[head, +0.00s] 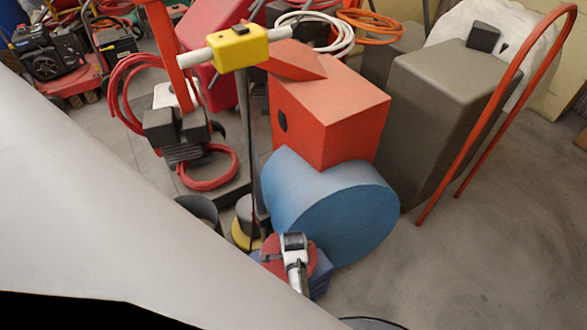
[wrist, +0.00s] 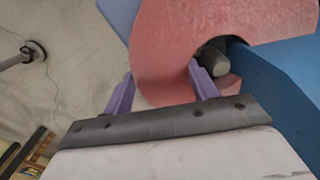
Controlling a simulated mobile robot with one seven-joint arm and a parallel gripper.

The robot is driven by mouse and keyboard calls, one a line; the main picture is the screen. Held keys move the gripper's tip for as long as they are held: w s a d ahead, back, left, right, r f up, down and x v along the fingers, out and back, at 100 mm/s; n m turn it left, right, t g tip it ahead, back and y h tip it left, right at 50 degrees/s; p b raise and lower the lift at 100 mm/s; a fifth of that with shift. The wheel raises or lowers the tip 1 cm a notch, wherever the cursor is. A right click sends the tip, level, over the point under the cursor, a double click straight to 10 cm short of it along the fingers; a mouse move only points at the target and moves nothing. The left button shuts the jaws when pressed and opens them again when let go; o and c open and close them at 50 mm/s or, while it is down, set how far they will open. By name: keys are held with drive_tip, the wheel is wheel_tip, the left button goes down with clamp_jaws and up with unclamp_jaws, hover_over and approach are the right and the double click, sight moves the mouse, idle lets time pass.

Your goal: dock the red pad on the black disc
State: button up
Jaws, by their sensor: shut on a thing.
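The red pad (wrist: 165,45) is a flat round piece with an opening in it, large in the wrist view. In the head view it shows (head: 270,262) around my gripper (head: 293,246). My gripper, with purple fingers in the wrist view (wrist: 160,88), is shut on the pad's near edge. A grey peg (wrist: 216,60) shows in the pad's opening, close to a blue block (wrist: 268,92); I cannot tell if the pad still hangs on it. A dark round piece (wrist: 36,52) with a grey rod lies on the floor at upper left; I cannot tell whether it is the black disc.
A blue drum (head: 335,210) and a red box (head: 330,110) stand just behind my gripper. The blue block (head: 320,278) is under the pad. A yellow-topped handle (head: 237,47) rises at left. A grey box (head: 440,105) stands at right.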

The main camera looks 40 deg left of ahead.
drive_tip(key=shift+f, duration=0.5)
drive_tip(key=o, duration=0.7)
drive_tip(key=shift+r, duration=0.2)
wheel_tip(320, 180, up, 11)
drive_tip(key=p, duration=1)
drive_tip(key=shift+f+p, duration=0.1)
drive_tip(key=shift+p, duration=0.3)
